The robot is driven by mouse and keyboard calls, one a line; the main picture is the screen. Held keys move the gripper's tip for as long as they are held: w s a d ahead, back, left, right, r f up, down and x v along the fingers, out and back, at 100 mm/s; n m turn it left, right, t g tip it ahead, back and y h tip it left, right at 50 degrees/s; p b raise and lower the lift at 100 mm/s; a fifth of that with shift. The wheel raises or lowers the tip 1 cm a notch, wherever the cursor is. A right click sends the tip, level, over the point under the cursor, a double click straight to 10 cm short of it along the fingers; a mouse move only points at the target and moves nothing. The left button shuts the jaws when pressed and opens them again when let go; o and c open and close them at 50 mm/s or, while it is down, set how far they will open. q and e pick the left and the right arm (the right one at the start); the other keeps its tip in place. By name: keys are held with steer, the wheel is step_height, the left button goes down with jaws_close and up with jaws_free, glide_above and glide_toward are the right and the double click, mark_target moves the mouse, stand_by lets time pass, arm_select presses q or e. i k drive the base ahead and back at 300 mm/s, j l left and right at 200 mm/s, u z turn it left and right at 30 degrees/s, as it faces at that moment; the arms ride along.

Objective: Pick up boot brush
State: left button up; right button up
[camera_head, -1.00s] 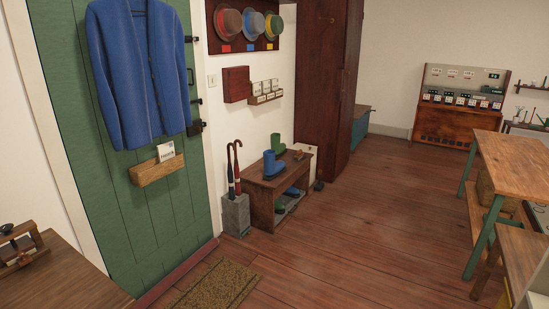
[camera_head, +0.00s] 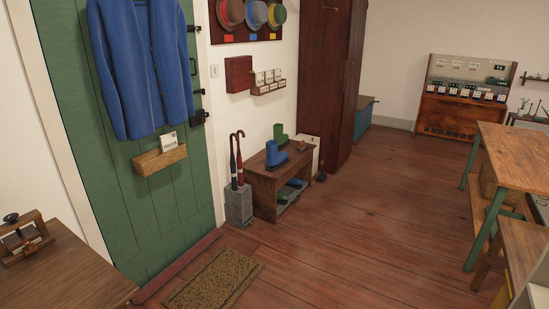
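A small brown object (camera_head: 303,146), possibly the boot brush, lies on the right end of the low wooden bench (camera_head: 265,176); it is too small to make out bristles. A blue boot (camera_head: 275,155) and a green boot (camera_head: 280,134) stand on the bench top beside it. More boots in blue and green sit on the lower shelf. Neither of my grippers is in view.
A grey umbrella stand (camera_head: 238,205) is left of the bench, by the green door (camera_head: 150,215). A doormat (camera_head: 214,280) lies in front. A wooden table (camera_head: 505,150) stands at right, another table (camera_head: 70,275) at lower left. Open floor (camera_head: 370,220) lies between.

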mark_target(302, 145)
steer(key=i+l+z, duration=0.25)
steer(key=i, duration=0.3)
steer(key=i+z, duration=0.25)
steer(key=i, duration=2.65)
steer(key=l+z, duration=0.05)
steer(key=l, duration=0.05)
